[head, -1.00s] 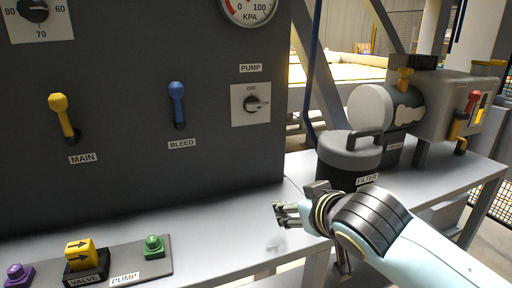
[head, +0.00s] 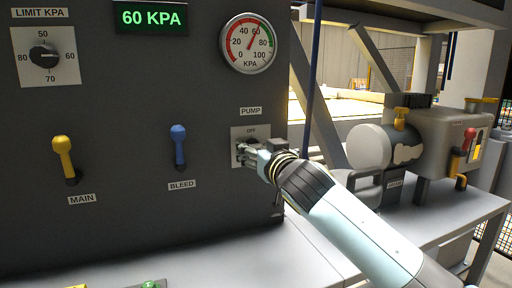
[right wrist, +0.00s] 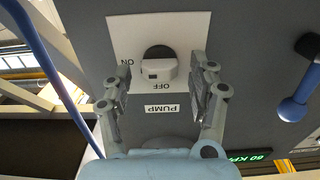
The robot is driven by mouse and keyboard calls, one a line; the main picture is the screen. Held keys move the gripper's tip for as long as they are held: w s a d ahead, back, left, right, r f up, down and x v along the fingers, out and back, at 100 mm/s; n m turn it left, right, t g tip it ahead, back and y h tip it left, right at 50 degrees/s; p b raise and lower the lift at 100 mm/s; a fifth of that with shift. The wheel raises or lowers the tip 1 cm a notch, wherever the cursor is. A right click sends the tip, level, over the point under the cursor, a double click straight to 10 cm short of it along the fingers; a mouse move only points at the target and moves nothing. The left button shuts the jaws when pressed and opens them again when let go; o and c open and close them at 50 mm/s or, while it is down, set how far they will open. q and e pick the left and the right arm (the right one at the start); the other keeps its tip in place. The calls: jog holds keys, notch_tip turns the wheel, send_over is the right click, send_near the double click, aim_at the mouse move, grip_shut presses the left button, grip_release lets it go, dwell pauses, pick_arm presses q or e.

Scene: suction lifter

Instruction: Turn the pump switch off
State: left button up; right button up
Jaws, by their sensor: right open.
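The pump switch is a dark round knob with a pale grip bar on a white plate (head: 238,132), low on the right of the dark panel. In the right wrist view, turned upside down, the knob (right wrist: 159,68) shows between the ON and OFF marks, its bar lying across toward ON. My right gripper (head: 246,154) covers most of the knob in the head view. In the right wrist view its open fingers (right wrist: 161,78) stand on either side of the knob, with gaps visible; contact cannot be told. My left gripper is not in view.
The panel also holds a yellow MAIN lever (head: 63,158), a blue BLEED lever (head: 179,146), a limit dial (head: 44,56), a pressure gauge (head: 247,43) near 60 and a green 60 KPA display (head: 151,17). A blue hose (head: 313,75) hangs right of the panel. Pump machinery (head: 440,140) stands on the right bench.

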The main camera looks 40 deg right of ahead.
jog(key=shift+w, duration=0.4)
jog(key=c, duration=1.1)
